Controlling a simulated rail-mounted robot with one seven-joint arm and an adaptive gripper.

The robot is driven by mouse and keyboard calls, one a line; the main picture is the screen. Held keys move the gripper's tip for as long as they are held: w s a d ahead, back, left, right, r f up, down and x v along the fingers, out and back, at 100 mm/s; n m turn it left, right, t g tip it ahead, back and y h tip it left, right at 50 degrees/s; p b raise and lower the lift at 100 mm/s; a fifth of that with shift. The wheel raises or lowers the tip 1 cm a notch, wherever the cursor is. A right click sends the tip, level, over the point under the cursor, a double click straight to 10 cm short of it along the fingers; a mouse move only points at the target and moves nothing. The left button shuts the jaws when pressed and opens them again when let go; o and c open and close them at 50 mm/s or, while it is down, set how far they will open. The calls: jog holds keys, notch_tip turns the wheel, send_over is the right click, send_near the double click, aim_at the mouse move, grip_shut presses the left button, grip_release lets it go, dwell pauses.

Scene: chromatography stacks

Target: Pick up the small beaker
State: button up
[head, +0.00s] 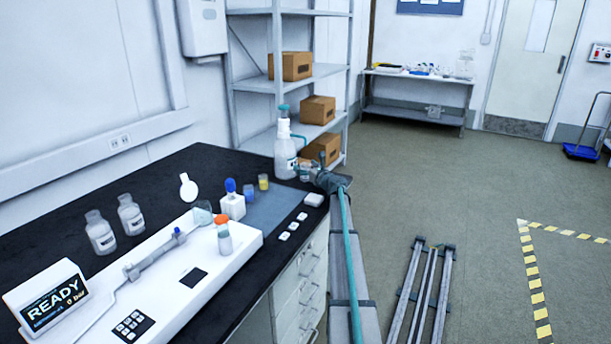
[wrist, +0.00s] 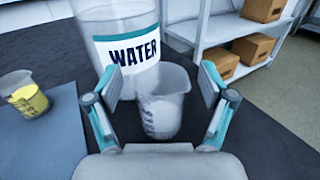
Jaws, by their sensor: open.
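My gripper (wrist: 158,82) is open, with one finger on each side of the beaker and a visible gap to each. A large bottle labelled WATER (wrist: 128,52) stands just behind the beaker. In the head view, my gripper (head: 314,172) is at the bench's right edge beside the water bottle (head: 285,158); there the beaker is too small and covered to make out clearly.
In the head view, a white instrument (head: 165,300) and two labelled bottles (head: 100,235) occupy the bench's left. Shelves with boxes (head: 318,110) stand behind.

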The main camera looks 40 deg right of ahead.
jog(key=c, duration=1.4)
